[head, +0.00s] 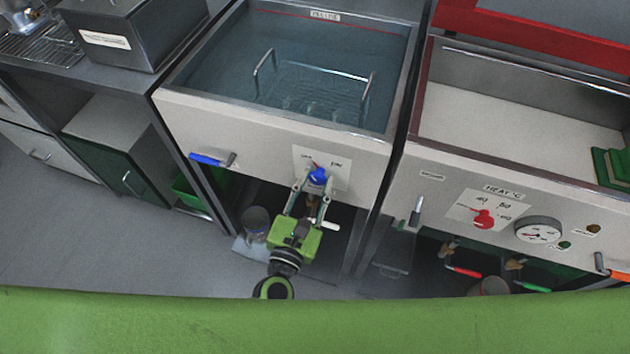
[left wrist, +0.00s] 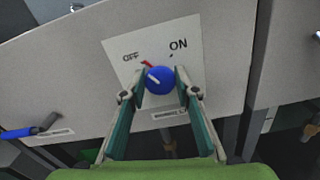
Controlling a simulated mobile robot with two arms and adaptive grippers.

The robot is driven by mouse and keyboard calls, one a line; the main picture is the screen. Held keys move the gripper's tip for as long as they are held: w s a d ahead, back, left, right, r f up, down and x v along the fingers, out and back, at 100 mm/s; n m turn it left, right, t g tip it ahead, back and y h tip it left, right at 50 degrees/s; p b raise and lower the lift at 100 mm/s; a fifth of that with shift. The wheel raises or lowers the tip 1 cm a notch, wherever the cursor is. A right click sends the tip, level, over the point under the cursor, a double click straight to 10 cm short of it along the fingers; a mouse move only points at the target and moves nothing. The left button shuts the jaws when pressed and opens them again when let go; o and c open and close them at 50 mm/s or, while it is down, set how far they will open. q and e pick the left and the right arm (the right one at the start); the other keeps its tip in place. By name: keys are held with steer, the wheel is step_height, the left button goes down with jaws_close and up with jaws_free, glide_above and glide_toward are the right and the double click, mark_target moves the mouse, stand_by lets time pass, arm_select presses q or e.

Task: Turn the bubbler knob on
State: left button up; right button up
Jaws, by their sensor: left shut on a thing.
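The bubbler knob (head: 317,178) is blue, on the front panel of the tank with clear liquid. In the left wrist view the knob (left wrist: 160,79) sits on a white plate (left wrist: 120,46) marked OFF at left and ON at right. A red mark and the knob's white pointer line are on the OFF side. My left gripper (head: 314,186) is shut on the knob, a fingertip on each side; its fingers also show in the left wrist view (left wrist: 162,86). My right gripper is not in view.
A blue-handled valve (head: 212,159) is left of the knob on the same panel. The tank (head: 255,113) holds a wire rack. To the right, another unit has a red heat knob (head: 484,219) and a gauge (head: 538,229). A green bin (head: 190,191) stands below.

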arm_select(q)
steer(key=m+p, duration=0.1)
steer(key=m, duration=0.3)
steer(key=shift+m, duration=0.3)
steer(key=m+p, duration=0.1)
steer(key=m, duration=0.2)
steer(key=shift+d+m, duration=0.1)
steer(key=shift+m, duration=0.2)
steer(key=m, duration=0.3)
steer(key=shift+m+p, duration=0.3)
steer(key=shift+p, duration=0.1)
steer(key=shift+f+m+p, duration=0.1)
steer(key=shift+m+p, duration=0.45)
steer(key=shift+m, duration=1.45)
steer(key=o, duration=1.1)
steer(key=shift+d+f, duration=0.1)
steer(key=shift+c, duration=0.2)
